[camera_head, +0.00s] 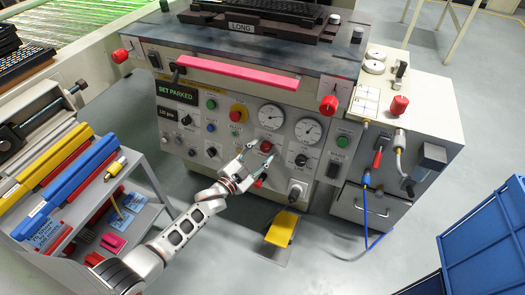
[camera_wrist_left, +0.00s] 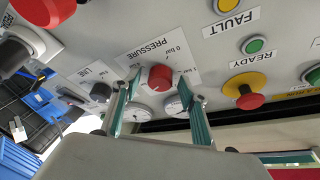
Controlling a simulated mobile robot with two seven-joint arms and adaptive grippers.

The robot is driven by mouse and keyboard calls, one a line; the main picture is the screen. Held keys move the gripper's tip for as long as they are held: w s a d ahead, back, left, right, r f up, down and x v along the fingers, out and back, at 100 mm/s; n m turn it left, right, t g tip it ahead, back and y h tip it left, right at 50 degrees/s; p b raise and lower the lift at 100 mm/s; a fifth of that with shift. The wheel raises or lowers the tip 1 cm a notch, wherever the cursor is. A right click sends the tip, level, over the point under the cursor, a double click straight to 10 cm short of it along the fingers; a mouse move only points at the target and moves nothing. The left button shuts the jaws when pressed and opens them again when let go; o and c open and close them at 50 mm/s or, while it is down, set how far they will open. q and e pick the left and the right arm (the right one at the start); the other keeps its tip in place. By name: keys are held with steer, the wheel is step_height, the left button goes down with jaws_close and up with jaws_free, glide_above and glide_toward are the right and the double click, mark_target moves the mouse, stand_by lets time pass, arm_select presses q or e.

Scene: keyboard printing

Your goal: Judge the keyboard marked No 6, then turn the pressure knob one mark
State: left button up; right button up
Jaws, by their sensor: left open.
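The red pressure knob (camera_wrist_left: 160,77) is on the grey panel in the left wrist view, beside the printed word PRESSURE and a 0 bar mark. My left gripper (camera_wrist_left: 160,88) is open, with one finger on each side of the knob; I cannot tell whether they touch it. In the head view my left gripper (camera_head: 260,156) is at the panel, below the two round gauges (camera_head: 271,117). A black keyboard (camera_head: 285,9) lies on top of the machine, cut by the upper edge, above a LONG label. No No 6 mark is readable. My right gripper is out of view.
A yellow-and-red button (camera_wrist_left: 243,91) and a green button (camera_wrist_left: 252,45) are near the knob. A cart (camera_head: 150,215) with coloured bars stands left, and blue crates (camera_head: 485,235) stand right. A yellow pedal (camera_head: 282,229) is on the floor below the panel.

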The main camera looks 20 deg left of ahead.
arm_select(q)
steer(key=shift+c, duration=0.7)
steer(key=c, duration=1)
steer(key=shift+o, duration=0.2)
steer(key=shift+f+n, duration=0.1)
steer(key=shift+n, duration=0.5)
steer(key=shift+d+f+n+t+y+b, duration=0.1)
steer(key=shift+n+t+y+b, duration=0.25)
steer(key=shift+n, duration=0.35)
steer(key=n+y, duration=0.1)
steer(key=n, duration=0.1)
steer(key=shift+n+t, duration=0.25)
steer(key=shift+n, duration=0.15)
steer(key=shift+d+n+y, duration=0.1)
steer(key=shift+n+y, duration=0.45)
steer(key=shift+n, duration=0.25)
steer(key=shift+n+y, duration=0.3)
steer(key=shift+n, duration=0.4)
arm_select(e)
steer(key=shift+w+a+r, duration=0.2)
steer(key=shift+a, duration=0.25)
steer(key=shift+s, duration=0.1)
